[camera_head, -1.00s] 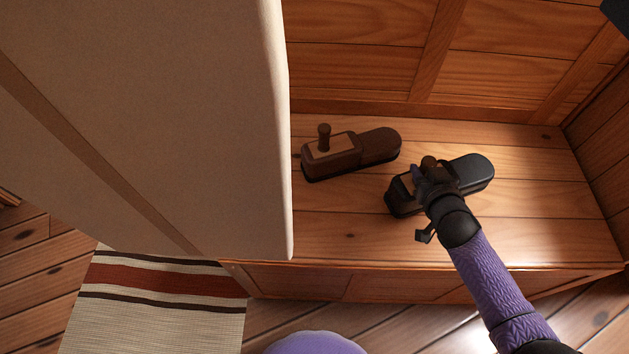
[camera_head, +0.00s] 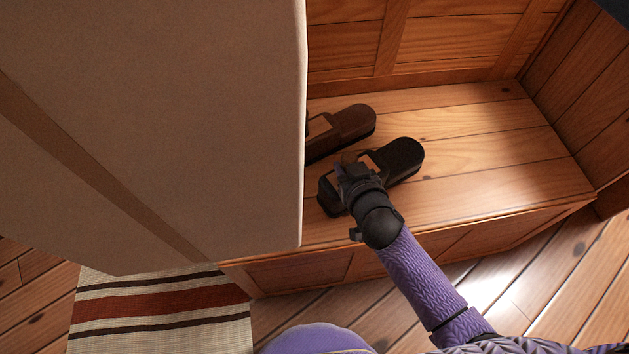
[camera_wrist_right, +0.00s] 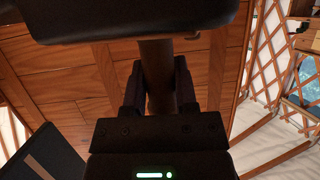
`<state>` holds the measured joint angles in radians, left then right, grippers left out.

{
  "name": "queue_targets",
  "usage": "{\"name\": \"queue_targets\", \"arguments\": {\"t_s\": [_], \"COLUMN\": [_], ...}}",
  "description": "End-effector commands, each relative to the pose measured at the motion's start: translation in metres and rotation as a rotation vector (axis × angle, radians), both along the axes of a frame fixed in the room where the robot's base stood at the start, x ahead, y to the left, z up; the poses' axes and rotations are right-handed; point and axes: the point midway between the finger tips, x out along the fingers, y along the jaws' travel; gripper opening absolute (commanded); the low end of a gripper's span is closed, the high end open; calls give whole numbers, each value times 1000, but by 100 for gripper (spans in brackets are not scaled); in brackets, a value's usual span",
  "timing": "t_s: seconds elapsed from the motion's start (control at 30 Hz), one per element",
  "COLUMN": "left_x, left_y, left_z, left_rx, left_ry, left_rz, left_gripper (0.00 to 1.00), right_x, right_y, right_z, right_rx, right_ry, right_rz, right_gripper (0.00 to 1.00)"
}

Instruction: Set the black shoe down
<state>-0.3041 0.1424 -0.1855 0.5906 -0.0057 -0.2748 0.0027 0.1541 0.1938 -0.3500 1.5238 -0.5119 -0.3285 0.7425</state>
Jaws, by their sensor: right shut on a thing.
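The black shoe (camera_head: 403,157) is at the front of the wooden bench, right of and nearer than a brown shoe (camera_head: 350,124). My right gripper (camera_head: 352,172) is over its heel end, shut on its upright peg. In the right wrist view the peg (camera_wrist_right: 158,75) stands between the fingers, and the dark shoe (camera_wrist_right: 130,18) fills the top edge. I cannot tell whether its sole touches the bench or hangs just above it. My left gripper is not in view.
The bench top (camera_head: 490,165) is bare to the right, up to the side wall. A large pale panel (camera_head: 160,110) stands close on the left and hides part of the brown shoe. A striped rug (camera_head: 160,310) lies on the floor at lower left.

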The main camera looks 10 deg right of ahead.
Motion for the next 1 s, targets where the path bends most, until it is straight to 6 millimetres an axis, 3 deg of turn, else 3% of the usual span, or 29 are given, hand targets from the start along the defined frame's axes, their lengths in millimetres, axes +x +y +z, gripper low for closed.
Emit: {"name": "queue_targets", "arguments": {"t_s": [0.1, 0.3, 0.43, 0.63, 0.97, 1.0], "left_x": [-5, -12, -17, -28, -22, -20], "left_y": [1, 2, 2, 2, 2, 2], "left_z": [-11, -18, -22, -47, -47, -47], "left_rx": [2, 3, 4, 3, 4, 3], "left_ry": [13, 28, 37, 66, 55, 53], "left_rz": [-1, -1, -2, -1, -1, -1], "left_gripper": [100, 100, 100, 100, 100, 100], "right_x": [-1, -2, -2, -2, -2, -2], "right_y": [29, 60, 66, 65, 65, 65], "right_z": [-4, -2, -5, -40, -38, -39], "right_rx": [4, 1, 0, -2, 0, 0], "right_ry": [-2, -2, -1, 3, -1, 1], "right_rz": [2, 1, 0, 2, 1, 1], "right_gripper": [0, 0, 0, 0, 0, 40]}}
